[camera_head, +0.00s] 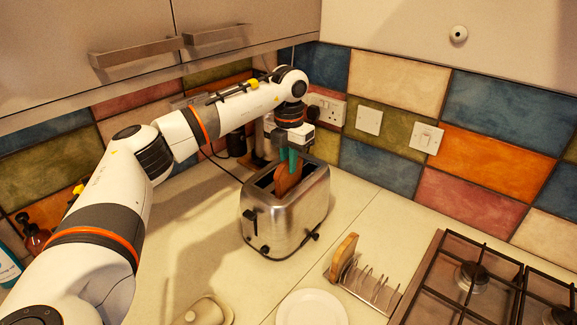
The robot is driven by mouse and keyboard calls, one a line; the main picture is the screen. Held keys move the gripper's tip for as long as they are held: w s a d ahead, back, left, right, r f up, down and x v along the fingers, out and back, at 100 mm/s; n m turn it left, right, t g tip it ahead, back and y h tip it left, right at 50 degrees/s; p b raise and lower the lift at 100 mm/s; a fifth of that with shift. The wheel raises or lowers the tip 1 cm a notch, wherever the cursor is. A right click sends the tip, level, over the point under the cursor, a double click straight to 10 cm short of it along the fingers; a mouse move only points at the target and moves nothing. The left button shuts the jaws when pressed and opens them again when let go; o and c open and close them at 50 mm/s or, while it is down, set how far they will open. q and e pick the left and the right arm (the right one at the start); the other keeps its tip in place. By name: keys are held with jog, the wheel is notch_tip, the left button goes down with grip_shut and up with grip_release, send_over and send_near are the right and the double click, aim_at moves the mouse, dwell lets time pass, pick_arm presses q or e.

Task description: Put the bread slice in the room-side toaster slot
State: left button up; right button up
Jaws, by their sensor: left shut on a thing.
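A silver toaster (285,222) stands on the counter below the tiled wall, with its slots facing up. My left gripper (290,158) reaches over it from above, with its greenish fingers pointing down. It is shut on a brown bread slice (285,181). The slice is upright at the toaster's top opening, and its lower edge is hidden there. I cannot tell how deep it sits or exactly which slot it is in. Part of a dark slot shows left of the slice. My right gripper is not in view.
A wire toast rack (371,287) holds another bread slice (343,257) right of the toaster. A gas hob (490,285) is at right. Cabinets (130,40) overhang the arm.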

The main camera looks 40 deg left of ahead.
pick_arm(q)
notch_tip(320, 180, down, 2)
jog(key=shift+f, duration=0.2)
jog(key=o, duration=0.6)
jog(key=shift+o, duration=0.2)
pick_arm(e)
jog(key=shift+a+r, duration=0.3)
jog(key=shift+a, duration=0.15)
